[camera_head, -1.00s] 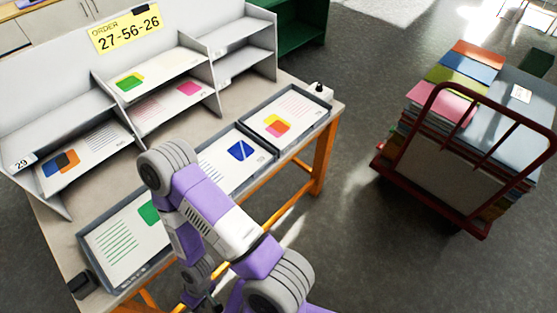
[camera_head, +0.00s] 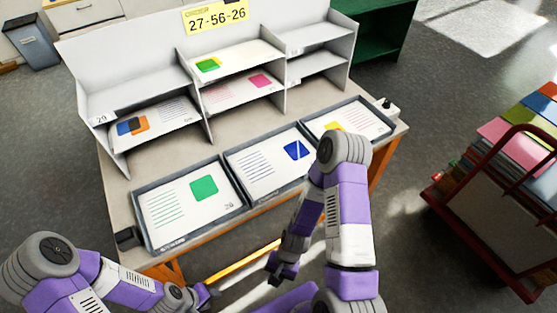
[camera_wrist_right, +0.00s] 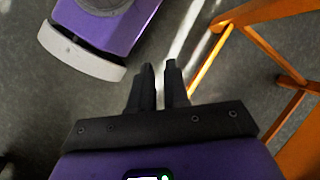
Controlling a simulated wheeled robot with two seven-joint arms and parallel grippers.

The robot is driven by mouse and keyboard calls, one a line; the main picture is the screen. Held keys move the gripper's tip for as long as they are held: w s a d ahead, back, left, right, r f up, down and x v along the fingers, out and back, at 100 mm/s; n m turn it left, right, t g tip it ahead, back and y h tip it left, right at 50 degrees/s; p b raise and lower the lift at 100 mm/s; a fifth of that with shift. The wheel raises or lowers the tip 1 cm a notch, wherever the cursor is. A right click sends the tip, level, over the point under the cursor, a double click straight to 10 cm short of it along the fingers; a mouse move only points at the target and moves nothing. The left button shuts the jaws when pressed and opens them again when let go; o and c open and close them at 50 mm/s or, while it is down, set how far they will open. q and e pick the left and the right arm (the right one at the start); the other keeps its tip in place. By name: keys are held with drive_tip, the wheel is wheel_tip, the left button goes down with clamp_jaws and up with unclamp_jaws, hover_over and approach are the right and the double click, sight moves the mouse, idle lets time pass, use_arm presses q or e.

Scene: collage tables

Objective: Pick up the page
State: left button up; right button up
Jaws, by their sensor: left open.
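Several printed pages are in view. In the head view, three dark trays on the table's front hold a page with a green square (camera_head: 165,210), one with a blue square (camera_head: 262,170) and one with a yellow mark (camera_head: 365,120). In the shelf lie a green-marked page (camera_head: 235,58), a pink-marked page (camera_head: 235,92) and a blue-and-orange page (camera_head: 170,118). My left gripper (camera_head: 210,293) is open and empty, low in front of the table. My right gripper (camera_head: 277,275) hangs below the table's front edge; its empty fingers (camera_wrist_right: 161,75) stand slightly apart in the wrist view.
The grey shelf (camera_head: 120,83) stands on the table, with a yellow order sign (camera_head: 215,16) on top. A small black box (camera_head: 126,238) sits at the table's left front corner. A red cart (camera_head: 470,210) with stacked coloured items stands at right. Orange table legs (camera_wrist_right: 275,50) are near my right gripper.

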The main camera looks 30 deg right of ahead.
sight(290, 177)
drive_tip(key=w+r+m+t+y, duration=0.2)
drive_tip(key=w+r+m+y, duration=0.15)
drive_tip(key=m, duration=0.85)
drive_tip(key=w+r+m+t+y, duration=0.3)
drive_tip(key=r+m+y, duration=0.15)
drive_tip(key=m, duration=0.65)
drive_tip(key=w+d+r+m+t+h, duration=0.3)
drive_tip(key=w+d+m+t, duration=0.35)
drive_tip(key=d+m, duration=0.3)
drive_tip(key=w+d+r+m+t+h, duration=0.35)
drive_tip(key=w+d+m+t, duration=0.3)
drive_tip(key=d+m, duration=0.35)
drive_tip(key=shift+n+t, duration=0.4)
drive_tip(key=shift+n, duration=0.05)
drive_tip(key=x, duration=0.3)
drive_tip(key=f+x, duration=0.1)
drive_tip(key=x, duration=0.1)
drive_tip(key=shift+w+d+b, duration=0.1)
drive_tip(key=shift+w+b, duration=0.25)
drive_tip(key=shift+w, duration=0.1)
clamp_jaws()
